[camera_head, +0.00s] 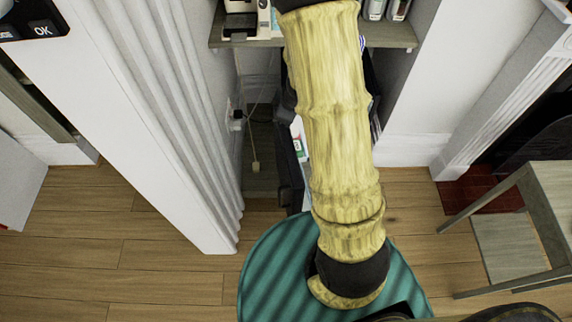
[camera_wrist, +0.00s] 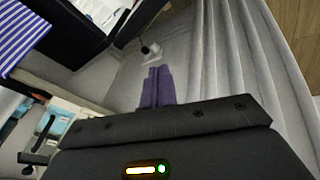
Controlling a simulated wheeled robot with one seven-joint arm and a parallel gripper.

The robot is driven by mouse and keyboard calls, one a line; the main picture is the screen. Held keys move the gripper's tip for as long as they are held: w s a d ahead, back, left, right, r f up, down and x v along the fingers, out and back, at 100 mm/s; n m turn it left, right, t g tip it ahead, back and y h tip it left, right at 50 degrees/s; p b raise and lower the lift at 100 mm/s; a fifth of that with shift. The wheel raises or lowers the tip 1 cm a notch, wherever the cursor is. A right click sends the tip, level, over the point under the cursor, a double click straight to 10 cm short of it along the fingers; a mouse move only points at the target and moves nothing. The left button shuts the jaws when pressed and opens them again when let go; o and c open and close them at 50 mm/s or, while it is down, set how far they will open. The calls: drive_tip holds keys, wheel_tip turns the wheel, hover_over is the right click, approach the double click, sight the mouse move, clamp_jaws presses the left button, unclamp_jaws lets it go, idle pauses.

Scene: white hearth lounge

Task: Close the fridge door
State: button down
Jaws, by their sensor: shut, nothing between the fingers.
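I cannot make out the fridge or its door for certain in either view. My gripper (camera_wrist: 157,88) shows in the wrist view as two dark purple fingers side by side. They are shut and hold nothing. A grey wall surface lies behind the fingertips, and I cannot tell whether they touch anything. In the head view my arm runs up the middle of the picture, and the gripper is out of sight.
A fluted white pillar (camera_head: 190,110) stands left of my arm; its fluting also fills the right of the wrist view (camera_wrist: 235,60). A shelf (camera_head: 395,35) spans the recess behind my arm. A wooden table (camera_head: 553,180) stands at right. Wooden floor (camera_head: 150,270) is clear at lower left.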

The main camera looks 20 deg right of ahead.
wheel_tip(320, 180, down, 6)
drive_tip(key=a+n+g+y, duration=0.1)
drive_tip(key=n+g, duration=0.1)
drive_tip(key=n, duration=0.1)
drive_tip(key=n+g+y+b, duration=0.1)
drive_tip(key=n+g+y, duration=0.1)
drive_tip(key=n+g, duration=0.1)
hover_over(290, 172)
drive_tip(key=w+a, duration=0.1)
drive_tip(key=w, duration=0.2)
drive_tip(key=f, duration=0.5)
drive_tip(key=shift+s+a+f, duration=0.1)
drive_tip(key=shift+s+f, duration=0.1)
drive_tip(key=shift+f, duration=0.1)
wheel_tip(290, 172, down, 9)
drive_tip(key=b, duration=0.3)
drive_tip(key=shift+d+f, duration=0.2)
drive_tip(key=shift+d, duration=0.15)
drive_tip(key=shift+d+n, duration=0.1)
drive_tip(key=shift+n, duration=0.2)
